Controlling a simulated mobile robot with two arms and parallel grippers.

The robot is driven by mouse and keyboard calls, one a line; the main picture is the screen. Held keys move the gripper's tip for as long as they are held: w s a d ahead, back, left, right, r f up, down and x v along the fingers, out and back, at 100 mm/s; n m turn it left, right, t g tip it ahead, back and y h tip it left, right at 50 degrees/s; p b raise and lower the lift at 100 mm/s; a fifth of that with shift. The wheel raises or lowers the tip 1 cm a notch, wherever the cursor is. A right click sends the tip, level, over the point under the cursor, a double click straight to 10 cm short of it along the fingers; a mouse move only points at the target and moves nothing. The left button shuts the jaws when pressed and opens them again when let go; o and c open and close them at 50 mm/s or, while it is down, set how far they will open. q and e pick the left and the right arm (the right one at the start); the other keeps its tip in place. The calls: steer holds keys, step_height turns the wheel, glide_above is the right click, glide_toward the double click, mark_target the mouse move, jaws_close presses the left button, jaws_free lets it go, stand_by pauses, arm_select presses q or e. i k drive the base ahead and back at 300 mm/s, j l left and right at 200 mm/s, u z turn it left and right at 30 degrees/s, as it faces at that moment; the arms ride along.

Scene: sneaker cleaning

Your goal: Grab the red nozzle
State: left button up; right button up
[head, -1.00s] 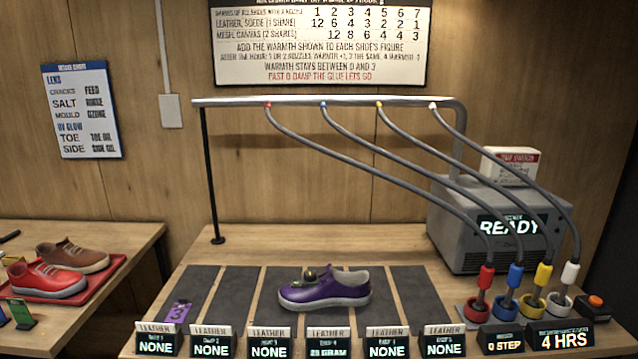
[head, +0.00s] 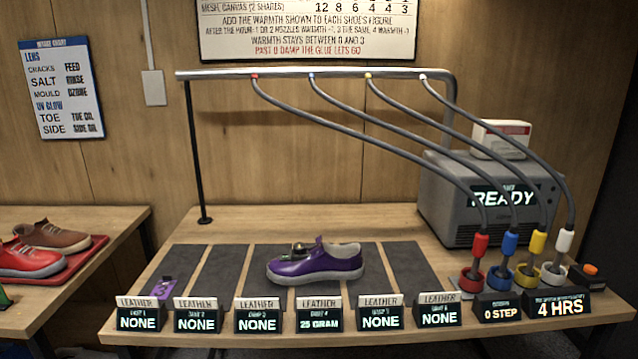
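The red nozzle (head: 479,249) stands upright in a red holder ring (head: 471,281) at the right front of the bench. A grey hose runs from its top up to the overhead rail (head: 310,74). The blue nozzle (head: 508,248), yellow nozzle (head: 537,246) and white nozzle (head: 564,243) stand in a row to its right, each in its own holder. Neither of my grippers shows in the head view.
A purple shoe (head: 316,265) with a small brass-coloured object on it sits on the dark mats. Several label displays (head: 258,319) line the bench's front edge; one reads 25 GRAM. A grey machine (head: 490,200) reading READY stands behind the nozzles. An orange button (head: 590,270) is at far right.

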mark_target(481, 238)
steer(key=i+j+z, duration=0.55)
steer(key=i, duration=0.2)
